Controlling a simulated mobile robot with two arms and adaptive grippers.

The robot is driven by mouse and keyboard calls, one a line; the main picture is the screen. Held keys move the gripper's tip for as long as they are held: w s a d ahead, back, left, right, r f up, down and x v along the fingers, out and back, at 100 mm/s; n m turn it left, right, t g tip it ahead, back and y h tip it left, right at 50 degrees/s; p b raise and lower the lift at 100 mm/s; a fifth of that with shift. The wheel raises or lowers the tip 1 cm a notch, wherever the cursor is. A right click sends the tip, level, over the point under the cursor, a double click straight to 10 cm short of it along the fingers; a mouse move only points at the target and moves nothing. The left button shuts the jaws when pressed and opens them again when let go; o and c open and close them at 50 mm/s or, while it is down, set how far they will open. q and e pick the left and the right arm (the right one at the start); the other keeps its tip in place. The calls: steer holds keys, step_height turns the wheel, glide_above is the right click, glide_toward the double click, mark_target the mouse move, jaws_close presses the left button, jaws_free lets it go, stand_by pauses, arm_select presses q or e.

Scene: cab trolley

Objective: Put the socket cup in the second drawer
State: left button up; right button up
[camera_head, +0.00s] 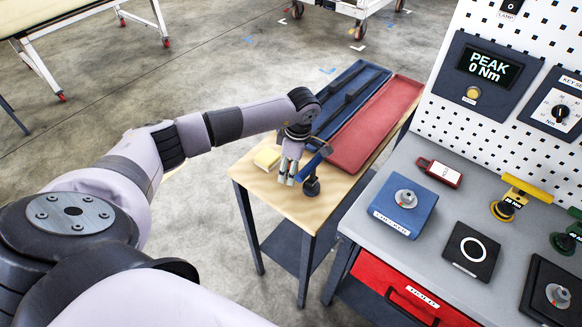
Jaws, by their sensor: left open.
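I cannot pick out a socket cup for certain in the head view. My left gripper (287,180) is open, pointing down over the near part of the small wooden-topped table (262,189). Just right of its fingers is a blue-handled tool (318,158) with a dark round end (311,186); whether they touch is unclear. A red drawer front (368,270) with a black handle and a white label shows under the grey bench at the lower right. It looks shut. A second drawer cannot be made out; the frame cuts off the lower part. My right gripper is out of view.
The grey bench (403,165) holds a blue block (400,213), a black pad (470,252) and a yellow-handled tool (527,188).

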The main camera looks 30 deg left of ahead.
arm_select(q)
jaws_close()
stand_by(0.8)
steer(key=shift+r, duration=0.15)
